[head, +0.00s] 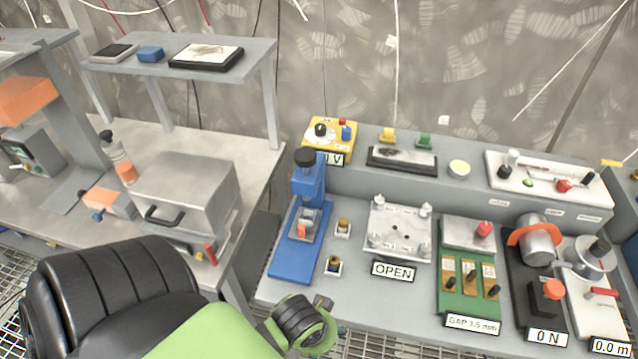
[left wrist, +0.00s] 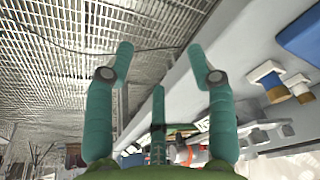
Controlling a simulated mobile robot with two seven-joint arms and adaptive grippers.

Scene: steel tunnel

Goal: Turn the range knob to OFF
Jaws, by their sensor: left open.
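The yellow meter box (head: 341,148) stands at the back left of the right-hand bench, on the raised shelf. Its black range knob (head: 321,129) sits on a white dial; I cannot read the dial marks or where the knob points. A label reading "0 V" (head: 334,159) is at its front. My left arm, green and black, ends low at the bench's front edge in the head view, far from the knob; its fingers do not show there. In the left wrist view the left gripper (left wrist: 160,62) has its teal fingers spread, with nothing between them. My right gripper is not in view.
A blue press (head: 309,190) stands in front of the meter box. A clamp plate (head: 398,228), a green gap board (head: 470,280) and a motor rig (head: 537,245) fill the bench to the right. A steel box (head: 187,190) stands on the left bench.

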